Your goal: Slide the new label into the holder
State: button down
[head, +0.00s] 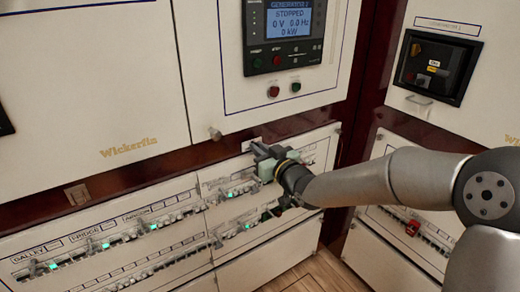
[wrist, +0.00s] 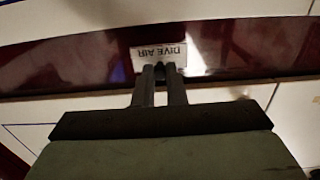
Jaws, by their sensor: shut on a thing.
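The new label is a small white card reading "DIVE AIR", upside down in the wrist view (wrist: 160,54). My gripper (wrist: 160,70) is shut on its edge, and the card reaches out past the fingertips in front of the dark red wood strip. In the head view my gripper (head: 257,151) is at the top edge of the right-hand breaker panel (head: 285,228), with a small white piece of the label (head: 251,142) beside its tips. The holder for this label cannot be made out; my gripper and wrist cover part of that panel's upper row.
A left breaker panel (head: 110,279) carries GALLEY, BRIDGE and AIRCON labels above rows of switches, some lit green. A generator display (head: 290,22) is above my gripper. A round knob (head: 215,133) sticks out just left of it. Another panel stands at right.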

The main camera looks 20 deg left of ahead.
jog(key=shift+f+b, duration=1.9)
jog(key=shift+f, duration=0.5)
jog(key=shift+f+b, duration=2.1)
jog(key=shift+b, duration=0.2)
jog(key=c, duration=1.4)
grip_release()
jog(key=p+v, duration=0.3)
jog(key=v, duration=1.4)
jog(key=shift+d+p, duration=0.2)
jog(key=shift+p, duration=0.2)
jog(key=shift+s, duration=0.15)
